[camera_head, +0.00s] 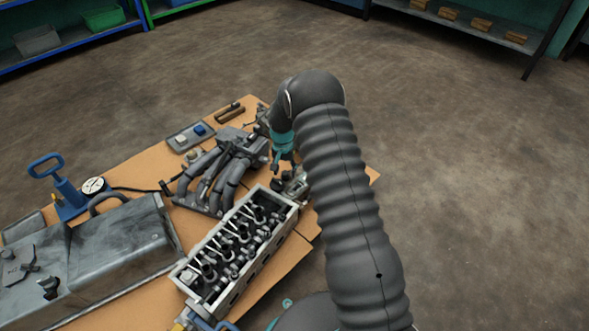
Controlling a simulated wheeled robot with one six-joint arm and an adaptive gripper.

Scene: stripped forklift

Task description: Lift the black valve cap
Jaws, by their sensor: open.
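My gripper (278,168) is in the head view at the far end of the workbench, partly hidden behind my own arm. It points down with its jaws open, and I see nothing held in it. Just below it is a small dark part (279,184) beside a small grey metal fitting (296,187). This dark part may be the black valve cap, but it is too small to be sure. I cannot tell whether the gripper touches it. Another small black knob-like part (49,288) sits on the grey metal casing at the left.
A cylinder head (187,273) with valve springs lies close in front of the gripper. A grey pipe manifold (213,208) stands left of it. A blue hand pump (68,197), gauge and grey casing (135,232) fill the left bench. The floor to the right is clear.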

